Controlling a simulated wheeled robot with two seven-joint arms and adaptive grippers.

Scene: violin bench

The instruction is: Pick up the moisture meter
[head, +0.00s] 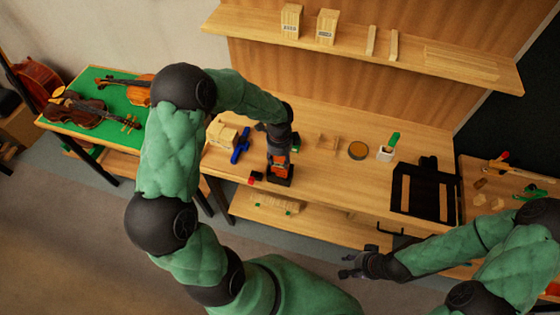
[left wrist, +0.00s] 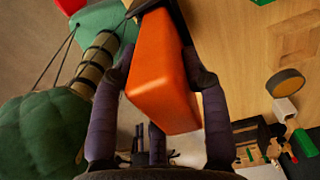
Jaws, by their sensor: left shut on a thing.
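The moisture meter appears to be the orange block-shaped body (left wrist: 162,85) in the left wrist view, between the two dark fingers of my left gripper (left wrist: 158,66). In the head view its orange part (head: 279,166) shows below the left wrist, near the bench's front edge, with a dark part under it. My left gripper (head: 280,154) is shut on it from above. I cannot tell whether it touches the bench top. My right gripper (head: 347,266) is empty and its fingers look apart, low in front of the bench, away from the meter.
On the bench (head: 318,177) are a blue clamp-like tool (head: 240,146), a small red item (head: 251,181), a round dark-topped tin (head: 358,151), a white holder (head: 386,154) with a green item, and a black frame (head: 425,188). Violins lie on a green mat (head: 103,88) at left.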

